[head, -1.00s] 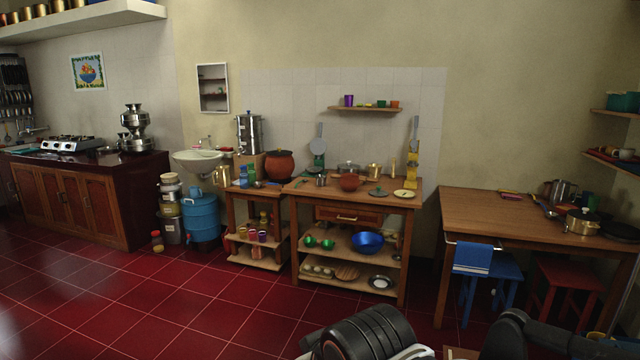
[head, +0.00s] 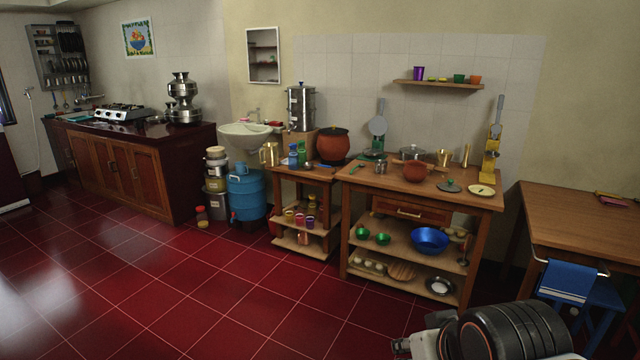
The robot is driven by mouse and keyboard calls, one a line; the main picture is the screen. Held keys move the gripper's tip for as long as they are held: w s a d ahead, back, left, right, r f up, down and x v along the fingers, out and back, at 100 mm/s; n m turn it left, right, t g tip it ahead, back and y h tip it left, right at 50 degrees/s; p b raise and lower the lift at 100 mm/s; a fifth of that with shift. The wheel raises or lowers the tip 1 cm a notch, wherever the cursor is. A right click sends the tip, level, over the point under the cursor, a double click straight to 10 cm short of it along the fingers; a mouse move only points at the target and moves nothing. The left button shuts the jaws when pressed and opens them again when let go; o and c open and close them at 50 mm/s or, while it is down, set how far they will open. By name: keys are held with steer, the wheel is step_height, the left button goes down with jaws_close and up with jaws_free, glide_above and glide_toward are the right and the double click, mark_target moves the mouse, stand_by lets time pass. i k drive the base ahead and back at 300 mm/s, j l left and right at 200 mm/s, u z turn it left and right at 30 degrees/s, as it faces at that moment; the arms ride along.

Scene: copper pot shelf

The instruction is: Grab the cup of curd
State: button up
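I cannot make out for certain which vessel is the cup of curd. A purple cup (head: 419,73), a green cup (head: 459,78) and an orange cup (head: 475,80) are on the wall shelf. Their contents are too small to see. A dark, ribbed part of my arm shows at the bottom right, well in front of the furniture.
The wooden work table (head: 480,200) holds pots and a plate, with a blue bowl (head: 429,240) below. A blue water drum (head: 246,193) stands left of the small stand (head: 300,176). A larger table (head: 580,225) and blue stool are at right. Red floor lies clear at left.

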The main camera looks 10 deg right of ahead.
mark_target(381, 165)
steer(key=i+z, duration=0.3)
steer(key=i, duration=2)
